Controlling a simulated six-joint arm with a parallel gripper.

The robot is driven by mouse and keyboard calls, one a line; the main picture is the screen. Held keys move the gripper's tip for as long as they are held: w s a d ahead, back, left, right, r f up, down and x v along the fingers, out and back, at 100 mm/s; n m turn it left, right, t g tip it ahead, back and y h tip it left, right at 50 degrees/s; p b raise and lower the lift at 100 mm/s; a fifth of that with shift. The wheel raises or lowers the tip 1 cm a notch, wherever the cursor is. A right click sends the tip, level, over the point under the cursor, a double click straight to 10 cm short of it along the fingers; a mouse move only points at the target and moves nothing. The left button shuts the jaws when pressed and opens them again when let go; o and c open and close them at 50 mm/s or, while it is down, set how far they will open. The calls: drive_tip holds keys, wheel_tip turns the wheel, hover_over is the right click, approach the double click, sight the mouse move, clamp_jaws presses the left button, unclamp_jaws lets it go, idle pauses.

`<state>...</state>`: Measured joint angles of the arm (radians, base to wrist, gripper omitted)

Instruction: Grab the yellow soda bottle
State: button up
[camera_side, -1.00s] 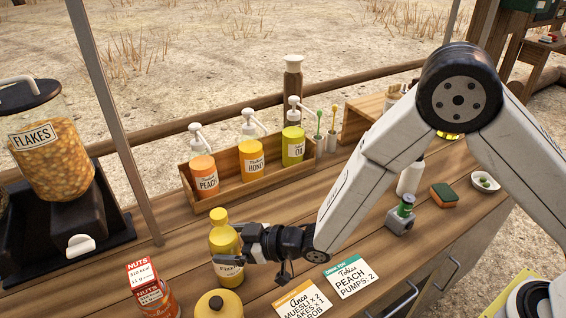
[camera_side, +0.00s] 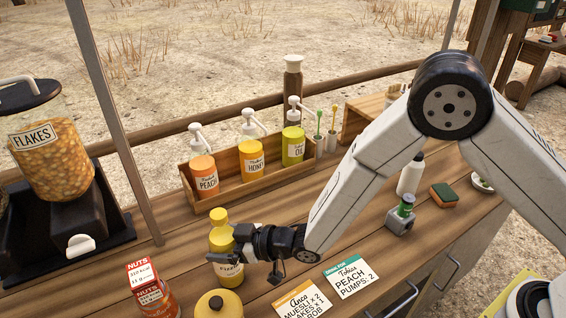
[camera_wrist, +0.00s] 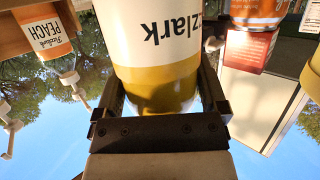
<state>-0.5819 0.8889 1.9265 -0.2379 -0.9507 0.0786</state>
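The yellow soda bottle (camera_side: 222,241) stands upright on the wooden counter, with a yellow cap and a white label near its base. My gripper (camera_side: 239,241) is at its right side, level with its middle. In the wrist view, the bottle (camera_wrist: 160,80) fills the space between my gripper's two dark fingers (camera_wrist: 163,92), one on each side, set wide apart. The bottle appears upside down there. I cannot see clear contact on both sides.
Peach (camera_side: 202,176), honey (camera_side: 251,158) and oil (camera_side: 293,146) pump bottles stand in a wooden rack behind. Order cards (camera_side: 350,275) lie to the right.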

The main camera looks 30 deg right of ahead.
drive_tip(key=c, duration=0.3)
drive_tip(key=shift+r, duration=0.1)
clamp_jaws()
drive_tip(key=shift+r, duration=0.75)
drive_tip(key=s+r, duration=0.1)
drive_tip(key=r, duration=0.1)
drive_tip(key=s+d+r, duration=0.1)
drive_tip(key=r, duration=0.1)
drive_tip(key=s+d+r, duration=0.1)
drive_tip(key=r, duration=0.2)
drive_tip(key=shift+s+d, duration=0.1)
drive_tip(key=shift+s, duration=0.3)
approach(222, 223)
drive_tip(key=shift+s+d+r, duration=0.1)
drive_tip(key=shift+s+r, duration=0.55)
drive_tip(key=shift+s, duration=0.25)
drive_tip(key=shift+s+d+r, duration=0.1)
drive_tip(key=shift+s+r, duration=0.6)
drive_tip(key=shift+s, duration=0.15)
